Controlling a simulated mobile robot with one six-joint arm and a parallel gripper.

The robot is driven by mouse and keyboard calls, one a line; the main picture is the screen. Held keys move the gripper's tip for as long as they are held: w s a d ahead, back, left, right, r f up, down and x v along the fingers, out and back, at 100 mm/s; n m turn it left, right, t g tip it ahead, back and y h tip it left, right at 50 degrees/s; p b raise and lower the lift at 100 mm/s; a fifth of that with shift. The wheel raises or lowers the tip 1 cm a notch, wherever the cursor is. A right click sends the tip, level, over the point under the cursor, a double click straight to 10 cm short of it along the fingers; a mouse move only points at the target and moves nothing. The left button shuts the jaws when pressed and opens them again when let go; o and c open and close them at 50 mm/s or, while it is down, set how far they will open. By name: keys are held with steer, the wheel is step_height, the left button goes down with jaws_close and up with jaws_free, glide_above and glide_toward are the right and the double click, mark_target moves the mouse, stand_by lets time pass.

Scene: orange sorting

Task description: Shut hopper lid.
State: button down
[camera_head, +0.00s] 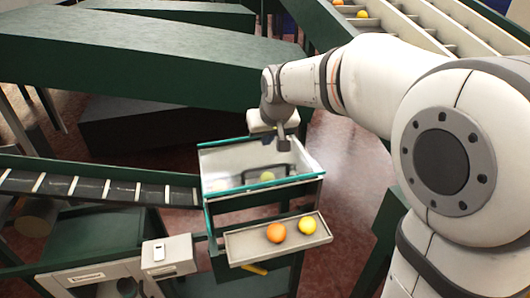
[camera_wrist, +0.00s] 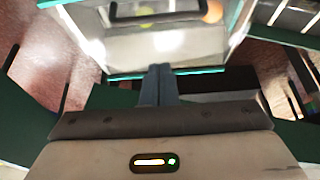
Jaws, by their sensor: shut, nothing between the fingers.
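The hopper (camera_head: 232,205) stands in the middle of the head view, a dark green box with a pale inside. Its clear lid (camera_head: 226,160) has teal edges and a dark bar handle (camera_head: 252,171). The lid appears to lie over the hopper's top; I cannot tell whether it is fully down. A greenish-yellow fruit shows through it. My gripper (camera_head: 284,143) is at the lid's far side, pointing down, shut and empty. In the wrist view the shut fingers (camera_wrist: 159,84) are by a teal edge of the glossy lid (camera_wrist: 165,45), with the handle (camera_wrist: 150,17) farther off.
A tray (camera_head: 258,250) at the hopper's front holds an orange (camera_head: 277,233) and a yellow fruit (camera_head: 307,225). A conveyor (camera_head: 105,190) meets the hopper on the left. A green beam (camera_head: 150,55) lies behind; a fruit chute (camera_head: 410,25) is at upper right.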

step_height(320, 180, down, 6)
steer(key=shift+f+p, duration=0.1)
steer(key=shift+p, duration=0.35)
steer(key=f+b, duration=0.1)
steer(key=s+f+b, duration=0.1)
steer(key=f+b, duration=0.1)
steer(key=shift+d+f, duration=0.1)
steer(key=shift+f, duration=0.1)
steer(key=shift+s+r, duration=0.1)
